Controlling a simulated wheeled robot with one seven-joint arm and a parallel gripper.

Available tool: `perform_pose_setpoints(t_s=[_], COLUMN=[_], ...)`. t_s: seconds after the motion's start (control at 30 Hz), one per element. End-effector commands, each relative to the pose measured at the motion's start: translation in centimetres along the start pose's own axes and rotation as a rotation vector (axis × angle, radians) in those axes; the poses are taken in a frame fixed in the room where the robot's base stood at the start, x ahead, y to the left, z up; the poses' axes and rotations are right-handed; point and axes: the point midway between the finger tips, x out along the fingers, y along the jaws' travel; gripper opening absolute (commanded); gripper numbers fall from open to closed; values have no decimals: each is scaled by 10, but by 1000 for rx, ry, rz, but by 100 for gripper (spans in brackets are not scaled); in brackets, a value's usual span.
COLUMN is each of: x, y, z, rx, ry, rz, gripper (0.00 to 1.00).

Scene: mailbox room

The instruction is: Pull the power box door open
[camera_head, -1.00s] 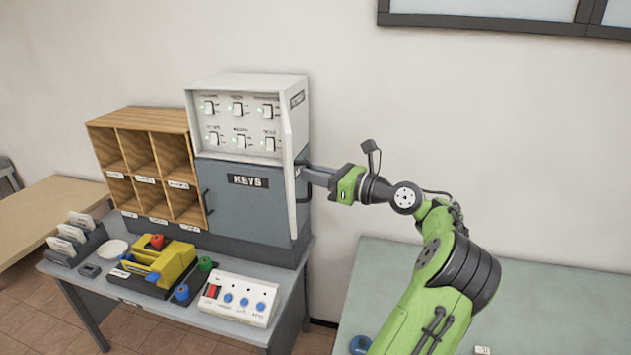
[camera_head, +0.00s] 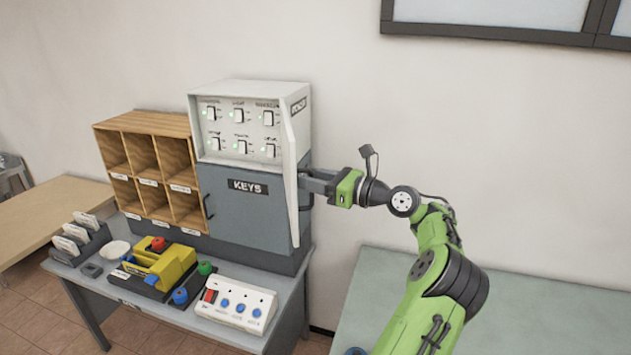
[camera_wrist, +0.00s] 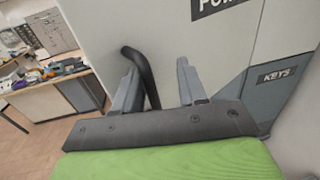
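The power box (camera_head: 240,131) is a white box with several switches and small green lights, set above the grey key cabinet (camera_head: 243,206). Its white door (camera_head: 291,180) stands swung open at the right side, seen nearly edge-on. In the wrist view, the door's outer face (camera_wrist: 205,50) carries a partly cut-off label. A black bar handle (camera_wrist: 134,57) on it passes between my fingers, close beside the left one. My gripper (camera_head: 309,180) is at the door's right side; in the wrist view (camera_wrist: 156,66) its fingers are apart, with a gap between the handle and the right finger.
Wooden pigeonholes (camera_head: 152,167) stand left of the cabinet. A yellow device (camera_head: 163,265) and a white button panel (camera_head: 237,305) are on the desk in front. A greenish table (camera_head: 385,275) lies below my arm.

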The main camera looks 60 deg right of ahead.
Motion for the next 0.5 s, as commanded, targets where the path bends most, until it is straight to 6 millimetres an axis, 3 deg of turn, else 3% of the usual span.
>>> perform_pose_setpoints(t_s=[0.33, 0.5], x=[-5, -39], y=[-1, -2], z=[-3, -2], rx=[3, 4], ry=[4, 1], rz=[-3, -8], gripper=[38, 38])
